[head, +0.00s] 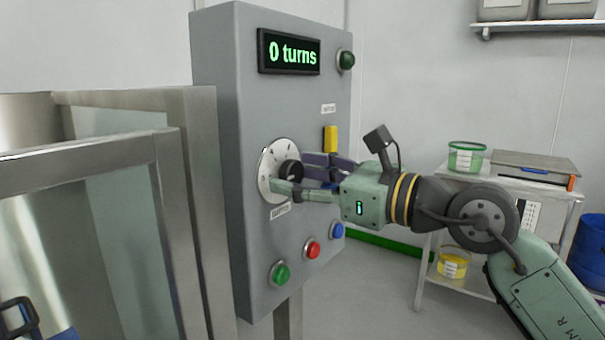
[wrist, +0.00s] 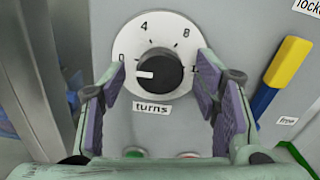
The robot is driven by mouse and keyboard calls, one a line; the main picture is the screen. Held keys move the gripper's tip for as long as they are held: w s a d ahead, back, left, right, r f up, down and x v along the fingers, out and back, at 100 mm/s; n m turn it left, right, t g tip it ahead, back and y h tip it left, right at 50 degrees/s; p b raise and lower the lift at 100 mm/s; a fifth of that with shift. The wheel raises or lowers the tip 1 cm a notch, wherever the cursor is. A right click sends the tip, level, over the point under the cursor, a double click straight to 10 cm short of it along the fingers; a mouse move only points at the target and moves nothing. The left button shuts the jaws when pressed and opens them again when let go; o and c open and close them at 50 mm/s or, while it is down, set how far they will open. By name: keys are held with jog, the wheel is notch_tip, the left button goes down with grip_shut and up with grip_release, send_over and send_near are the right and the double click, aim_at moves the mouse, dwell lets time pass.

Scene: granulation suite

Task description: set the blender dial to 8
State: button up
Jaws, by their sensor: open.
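The blender dial is a black knob (wrist: 160,70) on a round white plate (wrist: 126,45) marked 0, 4, 8 and a partly hidden number at the right. Its white pointer line points left, near the 0 mark. In the head view the knob (head: 291,171) sits on the front of the grey control box (head: 225,90). The display (head: 292,53) reads "0 turns". My gripper (wrist: 165,88) is open, with one finger on each side of the knob. It also shows in the head view (head: 292,178). I cannot tell whether the fingers touch the knob.
A yellow and blue lever (wrist: 288,62) is right of the dial. Green (head: 279,273), red (head: 312,249) and blue (head: 337,230) buttons lie below it. A steel-framed glass guard (head: 165,200) stands left. A steel cart (head: 568,190) with tubs stands behind right.

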jog(key=c, duration=1.1)
jog(key=shift+c, duration=0.2)
